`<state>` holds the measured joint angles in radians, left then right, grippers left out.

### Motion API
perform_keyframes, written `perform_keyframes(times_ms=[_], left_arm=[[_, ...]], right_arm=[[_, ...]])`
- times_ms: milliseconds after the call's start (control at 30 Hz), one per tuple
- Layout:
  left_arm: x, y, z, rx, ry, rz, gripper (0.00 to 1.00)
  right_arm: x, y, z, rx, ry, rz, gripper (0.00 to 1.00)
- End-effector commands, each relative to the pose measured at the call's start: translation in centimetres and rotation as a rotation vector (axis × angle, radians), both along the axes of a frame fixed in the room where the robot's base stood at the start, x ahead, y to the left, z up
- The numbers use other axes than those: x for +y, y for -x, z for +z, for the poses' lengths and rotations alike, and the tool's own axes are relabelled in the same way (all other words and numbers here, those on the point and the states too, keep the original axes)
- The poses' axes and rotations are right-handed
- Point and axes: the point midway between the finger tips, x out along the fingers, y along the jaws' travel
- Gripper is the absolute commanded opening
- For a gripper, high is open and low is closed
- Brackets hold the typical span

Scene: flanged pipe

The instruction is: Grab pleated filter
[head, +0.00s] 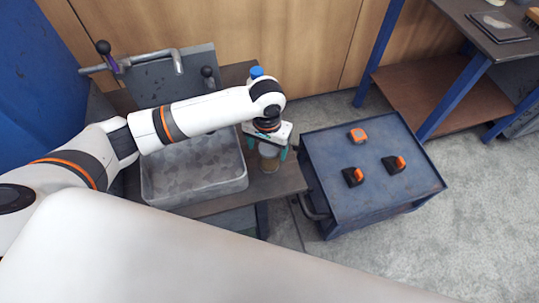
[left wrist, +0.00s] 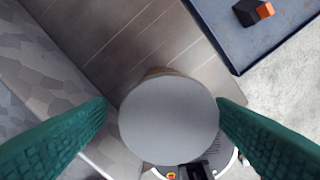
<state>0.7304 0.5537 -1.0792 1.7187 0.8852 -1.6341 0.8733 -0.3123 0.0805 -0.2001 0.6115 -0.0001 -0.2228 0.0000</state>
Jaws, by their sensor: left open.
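The pleated filter appears to be the upright round piece with a flat grey top (left wrist: 168,122) in the left wrist view. In the head view the filter (head: 268,163) stands on the brown bench top beside the grey basin, partly hidden by my gripper. My left gripper (head: 266,150) is open and points down over it. In the left wrist view its green fingers (left wrist: 163,108) lie on either side of the filter's top. I cannot tell whether they touch it. My right gripper is not in view.
The grey basin (head: 195,190) is left of the filter. A blue cart (head: 370,195) with several black and orange pieces stands to the right. A blue cap (head: 256,72) shows behind my wrist. A blue-framed workbench (head: 470,62) stands at the back right. Floor is free at the lower right.

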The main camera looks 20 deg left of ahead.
Motion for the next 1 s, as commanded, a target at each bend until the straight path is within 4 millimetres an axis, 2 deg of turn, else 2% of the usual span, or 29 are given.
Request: perform_keyframes(times_ms=[33, 100, 200, 333, 600, 900, 1000], left_arm=[[-0.1, 0.1, -0.8, 0.003, -0.001, -0.001, 0.76], [-0.3, 0.1, -1.9, 0.003, -0.001, 0.0, 0.76], [-0.5, 0.2, -3.4, 0.004, -0.001, 0.001, 0.76], [-0.4, 0.2, -4.7, 0.002, -0.001, 0.0, 0.76], [-0.5, 0.1, -4.8, 0.0, 0.0, -0.001, 0.76], [-0.5, 0.1, -4.8, 0.0, 0.0, -0.001, 0.27], [-0.5, 0.1, -4.8, -0.001, 0.0, -0.001, 0.26]], right_arm=[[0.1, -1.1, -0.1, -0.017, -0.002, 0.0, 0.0], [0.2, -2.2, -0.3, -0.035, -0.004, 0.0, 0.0], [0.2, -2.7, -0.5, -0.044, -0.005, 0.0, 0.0], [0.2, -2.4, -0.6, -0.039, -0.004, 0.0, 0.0], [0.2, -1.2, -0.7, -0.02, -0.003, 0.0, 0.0], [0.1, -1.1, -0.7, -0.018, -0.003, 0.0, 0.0], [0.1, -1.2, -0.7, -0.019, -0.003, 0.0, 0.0]])
